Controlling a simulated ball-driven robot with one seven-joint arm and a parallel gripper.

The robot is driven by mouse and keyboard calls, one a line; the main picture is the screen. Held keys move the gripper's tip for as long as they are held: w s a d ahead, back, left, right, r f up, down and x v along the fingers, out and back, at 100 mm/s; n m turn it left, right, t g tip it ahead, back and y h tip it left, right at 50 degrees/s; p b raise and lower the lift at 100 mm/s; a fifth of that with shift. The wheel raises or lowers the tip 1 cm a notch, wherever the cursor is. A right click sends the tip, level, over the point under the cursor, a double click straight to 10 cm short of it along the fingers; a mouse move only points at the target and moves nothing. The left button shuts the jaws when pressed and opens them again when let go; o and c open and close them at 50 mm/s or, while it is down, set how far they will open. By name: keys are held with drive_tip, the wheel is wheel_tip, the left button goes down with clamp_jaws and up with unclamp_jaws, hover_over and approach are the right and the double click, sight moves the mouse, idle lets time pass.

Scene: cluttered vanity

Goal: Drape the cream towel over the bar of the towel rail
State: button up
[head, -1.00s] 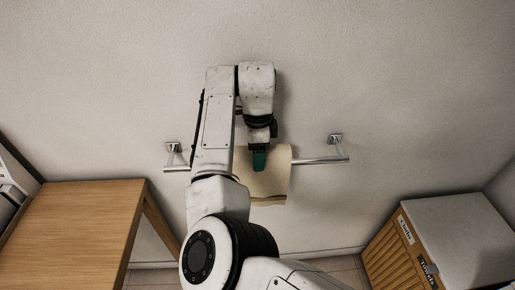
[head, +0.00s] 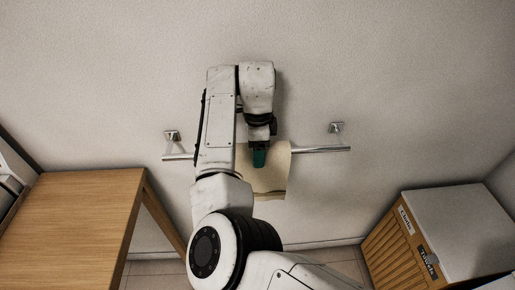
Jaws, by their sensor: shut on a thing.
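The cream towel (head: 270,180) is at the middle of the towel rail's metal bar (head: 322,150). It covers that stretch of the bar and hangs in front of the wall, its lower edge below the bar. My gripper (head: 259,158) points down at the towel's upper part, with its green fingers shut on it. My arm hides the towel's left side and part of the bar. How much of the towel hangs behind the bar cannot be seen.
A wooden table (head: 75,215) stands at lower left. A slatted wooden bin (head: 405,235) with a pale top and labels stands at lower right. The wall (head: 400,70) around the rail is bare, and floor shows between the furniture.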

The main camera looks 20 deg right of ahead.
drive_tip(key=shift+f, duration=0.3)
drive_tip(key=o, duration=1.6)
drive_tip(key=shift+r, duration=0.1)
wheel_tip(320, 180, up, 11)
drive_tip(key=shift+f+b, duration=0.15)
drive_tip(key=shift+b, duration=0.6)
